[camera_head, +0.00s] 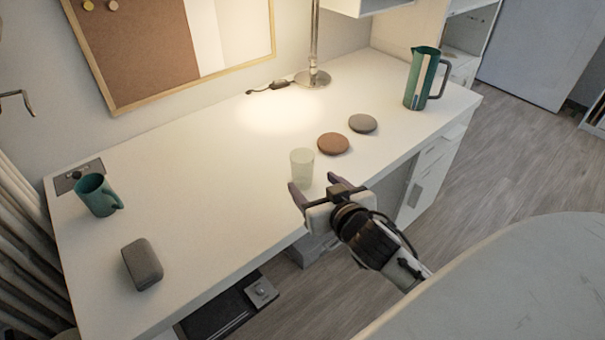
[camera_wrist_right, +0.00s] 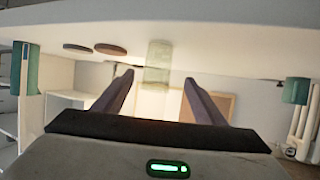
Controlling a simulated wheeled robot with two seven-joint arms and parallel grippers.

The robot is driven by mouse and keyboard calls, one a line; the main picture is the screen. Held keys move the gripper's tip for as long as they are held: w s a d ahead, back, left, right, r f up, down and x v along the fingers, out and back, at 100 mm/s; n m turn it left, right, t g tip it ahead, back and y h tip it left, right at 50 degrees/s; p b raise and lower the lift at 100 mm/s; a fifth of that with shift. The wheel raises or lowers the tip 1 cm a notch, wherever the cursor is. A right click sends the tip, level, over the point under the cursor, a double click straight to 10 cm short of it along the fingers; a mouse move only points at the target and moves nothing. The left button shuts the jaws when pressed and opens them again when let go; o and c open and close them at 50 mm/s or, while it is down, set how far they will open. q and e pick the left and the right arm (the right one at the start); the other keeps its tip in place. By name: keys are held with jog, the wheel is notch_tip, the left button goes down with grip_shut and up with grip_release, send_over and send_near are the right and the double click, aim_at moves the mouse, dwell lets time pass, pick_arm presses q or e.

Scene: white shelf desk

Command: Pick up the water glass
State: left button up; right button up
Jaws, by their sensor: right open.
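The water glass (camera_head: 301,165) is a pale, frosted, upright tumbler on the white desk near its front edge. My right gripper (camera_head: 313,184) is open and empty at the desk's front edge, just in front of the glass, with its fingers pointing toward it. In the right wrist view, which looks upside down, the glass (camera_wrist_right: 158,58) shows between and beyond the two spread fingertips (camera_wrist_right: 158,77). The glass appears not to be gripped; whether a finger touches it I cannot tell. My left gripper is not in view.
A brown disc (camera_head: 333,143) and a grey disc (camera_head: 362,123) lie right of the glass. A green pitcher (camera_head: 421,79) stands at the far right, and a lamp base (camera_head: 312,78) at the back. A teal mug (camera_head: 96,195) and grey case (camera_head: 142,264) are left; the desk between is clear.

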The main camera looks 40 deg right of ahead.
aim_at(306, 177)
jog(key=x, duration=0.4)
jog(key=shift+r, duration=0.1)
jog(key=x, duration=0.5)
jog(key=shift+w+d+f+b, duration=0.2)
jog(key=shift+d+f+b, duration=0.05)
jog(key=shift+f+b, duration=0.1)
jog(key=c, duration=1.3)
